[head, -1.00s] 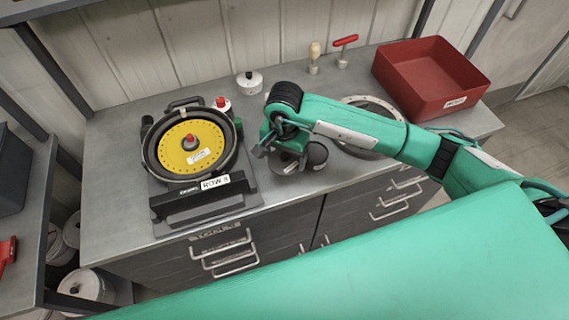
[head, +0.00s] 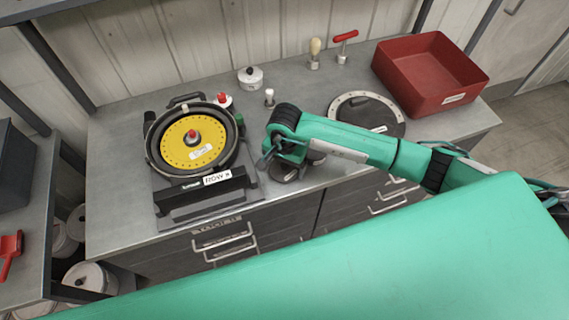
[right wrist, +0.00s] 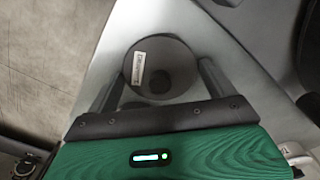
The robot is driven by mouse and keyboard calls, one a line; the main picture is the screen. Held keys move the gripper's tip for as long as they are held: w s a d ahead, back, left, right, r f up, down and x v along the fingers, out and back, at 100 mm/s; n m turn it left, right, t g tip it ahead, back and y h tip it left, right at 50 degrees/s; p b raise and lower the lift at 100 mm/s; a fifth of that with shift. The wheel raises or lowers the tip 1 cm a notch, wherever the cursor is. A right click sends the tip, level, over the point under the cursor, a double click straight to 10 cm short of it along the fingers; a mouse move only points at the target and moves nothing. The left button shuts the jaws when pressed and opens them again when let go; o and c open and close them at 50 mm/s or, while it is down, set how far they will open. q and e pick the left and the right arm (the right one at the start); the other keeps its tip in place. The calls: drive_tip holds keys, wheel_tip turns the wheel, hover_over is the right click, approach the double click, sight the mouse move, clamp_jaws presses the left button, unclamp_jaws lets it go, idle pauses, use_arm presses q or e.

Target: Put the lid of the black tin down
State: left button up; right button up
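The lid (head: 284,174) of the black tin is a dark round disc with a small white label, low over or on the bench, left of the tin. In the right wrist view the lid (right wrist: 168,62) sits between my two fingers, which meet its opposite edges. My right gripper (head: 273,161) points down at it and looks shut on it. I cannot tell whether the lid touches the bench. The black tin (head: 317,159) stands just to the right, mostly hidden behind my right wrist. My left gripper is not in view.
The seed meter with a yellow plate (head: 191,143) stands to the left. A small pale-topped piece (head: 269,98) and a white tin (head: 250,77) stand behind. A black disc with a pale rim (head: 366,112) and a red bin (head: 432,76) are to the right. The bench front edge is close.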

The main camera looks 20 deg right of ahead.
sight(284, 165)
drive_tip(key=shift+o, duration=1)
drive_tip(key=shift+r, duration=0.15)
drive_tip(key=shift+r, duration=0.1)
wheel_tip(284, 165, up, 12)
drive_tip(key=b, duration=0.4)
drive_tip(key=shift+b, duration=0.4)
